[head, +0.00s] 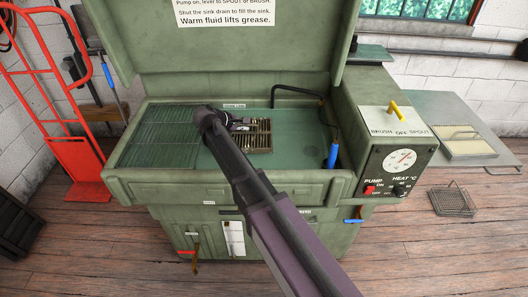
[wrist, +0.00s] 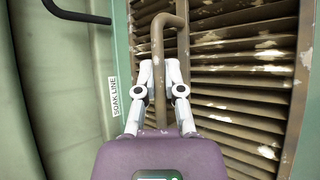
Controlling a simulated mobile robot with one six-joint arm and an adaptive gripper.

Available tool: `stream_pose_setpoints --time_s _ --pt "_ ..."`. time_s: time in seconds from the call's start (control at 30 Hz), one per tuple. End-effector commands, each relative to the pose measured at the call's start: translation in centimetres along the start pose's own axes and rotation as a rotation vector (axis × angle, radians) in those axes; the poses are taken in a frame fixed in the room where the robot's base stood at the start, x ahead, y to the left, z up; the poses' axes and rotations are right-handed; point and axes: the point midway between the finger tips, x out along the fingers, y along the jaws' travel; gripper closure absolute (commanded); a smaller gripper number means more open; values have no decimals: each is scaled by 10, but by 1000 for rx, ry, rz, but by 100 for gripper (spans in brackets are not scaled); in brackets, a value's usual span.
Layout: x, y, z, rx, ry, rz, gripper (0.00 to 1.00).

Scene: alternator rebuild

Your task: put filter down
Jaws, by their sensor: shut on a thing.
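The filter is a brown, louvered panel with pale worn patches and a bent-rod handle. In the head view the filter (head: 260,138) is inside the green sink basin (head: 190,157), partly hidden by my arm. In the wrist view the filter's slats (wrist: 235,110) fill the right half. My gripper (wrist: 162,72) is shut on the filter's rod handle (wrist: 158,45), one white finger on each side. In the head view my gripper (head: 236,124) is mostly hidden behind my wrist. I cannot tell whether the filter touches the basin floor.
A "SOAK LINE" label (wrist: 115,97) is left of the filter. A wire rack (head: 158,138) covers the basin's left side. A black spout tube (head: 298,88) and blue-handled brush (head: 332,155) are at the right.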

Motion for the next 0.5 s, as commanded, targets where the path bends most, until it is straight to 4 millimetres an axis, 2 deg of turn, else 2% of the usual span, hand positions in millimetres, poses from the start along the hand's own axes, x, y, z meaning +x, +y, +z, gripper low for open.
stream_pose_setpoints --time_s 0.23,0.5 --pt "6 -6 -4 0 0 1 100" --pt "21 -24 -15 0 -1 1 100"
